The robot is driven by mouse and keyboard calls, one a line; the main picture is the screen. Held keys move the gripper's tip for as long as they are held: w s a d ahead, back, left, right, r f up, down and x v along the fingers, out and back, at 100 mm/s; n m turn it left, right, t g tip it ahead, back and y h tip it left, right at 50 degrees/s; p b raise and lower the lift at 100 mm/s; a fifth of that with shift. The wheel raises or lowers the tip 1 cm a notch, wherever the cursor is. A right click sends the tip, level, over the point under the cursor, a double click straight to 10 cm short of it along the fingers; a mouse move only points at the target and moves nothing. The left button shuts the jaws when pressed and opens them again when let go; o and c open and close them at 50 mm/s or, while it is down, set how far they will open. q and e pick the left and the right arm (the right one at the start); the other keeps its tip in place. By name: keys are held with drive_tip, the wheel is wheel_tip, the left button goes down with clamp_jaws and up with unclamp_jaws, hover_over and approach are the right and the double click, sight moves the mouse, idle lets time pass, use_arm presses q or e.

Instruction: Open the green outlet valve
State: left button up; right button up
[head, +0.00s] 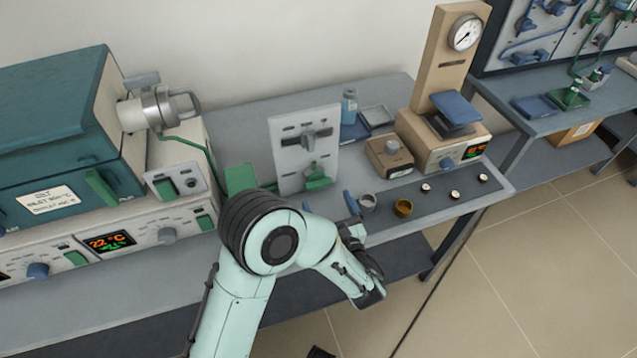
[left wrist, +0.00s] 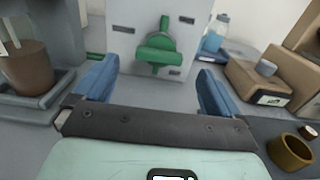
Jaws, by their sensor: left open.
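The green outlet valve (head: 317,178) is low on an upright grey panel (head: 290,150) that stands on the bench. In the left wrist view the valve (left wrist: 158,52) shows a wide green handle lying roughly crosswise, with a green pipe leaving to the left. My left gripper (head: 330,204) is in front of the panel, its fingers partly hidden by my arm. In the left wrist view its blue fingers (left wrist: 155,86) are spread wide, empty, with the valve beyond and between them, apart from it. My right gripper is not seen.
A grey knob (head: 307,140) is above the green valve. A teal furnace (head: 60,140) stands at the left. A tan box (head: 390,155) and a gauge stand (head: 445,60) are to the right. A brass cup (head: 403,208) and a grey cup (head: 368,202) sit near the bench's front.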

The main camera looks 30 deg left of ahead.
sight(320, 186)
use_arm(q)
drive_tip(key=x, duration=0.7)
drive_tip(key=shift+w, duration=0.1)
drive_tip(key=c, duration=1)
